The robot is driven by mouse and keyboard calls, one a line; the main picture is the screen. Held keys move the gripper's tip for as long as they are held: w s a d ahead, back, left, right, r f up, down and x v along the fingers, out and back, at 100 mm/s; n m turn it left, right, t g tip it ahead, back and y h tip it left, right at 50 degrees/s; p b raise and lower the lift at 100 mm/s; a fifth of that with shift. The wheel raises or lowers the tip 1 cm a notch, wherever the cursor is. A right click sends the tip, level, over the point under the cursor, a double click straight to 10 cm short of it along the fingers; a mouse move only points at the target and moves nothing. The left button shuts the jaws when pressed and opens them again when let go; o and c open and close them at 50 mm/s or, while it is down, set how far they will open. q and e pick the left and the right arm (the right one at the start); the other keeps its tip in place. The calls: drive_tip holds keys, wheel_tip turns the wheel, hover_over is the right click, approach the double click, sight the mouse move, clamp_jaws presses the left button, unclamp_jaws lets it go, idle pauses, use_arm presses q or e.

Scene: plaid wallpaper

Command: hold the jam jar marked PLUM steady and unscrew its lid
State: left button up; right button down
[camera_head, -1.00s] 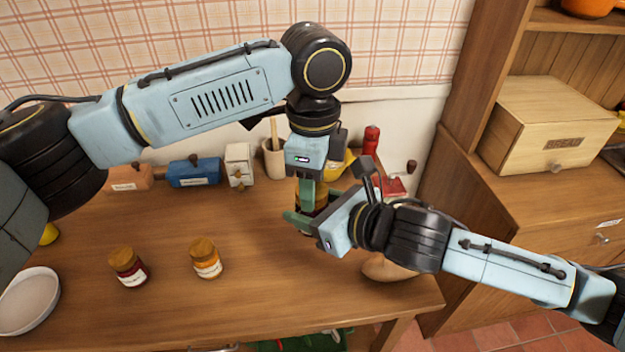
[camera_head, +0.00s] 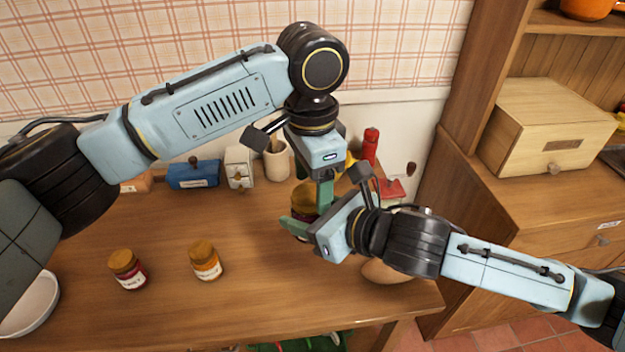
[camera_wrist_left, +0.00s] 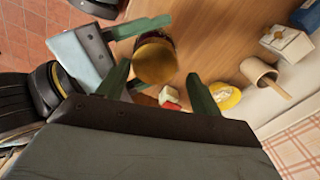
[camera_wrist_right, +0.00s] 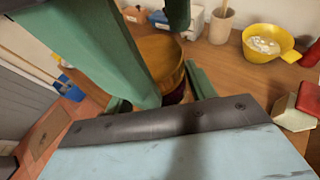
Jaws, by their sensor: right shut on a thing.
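A jar with a brown-gold lid and dark contents (camera_head: 303,197) stands at the table's right part. Its label is hidden, so I cannot read a name. My right gripper (camera_head: 301,222) is shut on the jar's body from the right; the dark jar body (camera_wrist_right: 177,92) shows between its fingers in the right wrist view. My left gripper (camera_head: 318,188) points down over the jar. In the left wrist view its fingers (camera_wrist_left: 157,75) are apart, with the lid (camera_wrist_left: 155,62) between them and a visible gap on one side. It is open.
A dark red jar (camera_head: 127,271) and an orange jar (camera_head: 205,262) stand on the table at left, labels too small to read. A white bowl (camera_head: 28,305) is at the far left. Small boxes, a utensil pot (camera_head: 276,162) and a yellow bowl (camera_wrist_right: 268,43) line the back.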

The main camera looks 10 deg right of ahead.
use_arm(q)
drive_tip(key=shift+s+d, duration=0.1)
drive_tip(key=shift+r, duration=2.25)
drive_tip(key=shift+c, duration=0.3)
drive_tip(key=m, duration=0.2)
drive_tip(key=r+m, duration=0.1)
drive_tip(key=m, duration=0.3)
drive_tip(key=shift+s+r, duration=0.1)
drive_tip(key=shift+r, duration=0.3)
drive_tip(key=m, duration=0.2)
drive_tip(key=r+m, duration=0.1)
drive_tip(key=m, duration=0.3)
drive_tip(key=shift+s+a+r, duration=0.1)
drive_tip(key=shift+a+r, duration=0.1)
drive_tip(key=shift+a, duration=0.1)
drive_tip(key=shift+f, duration=3.95)
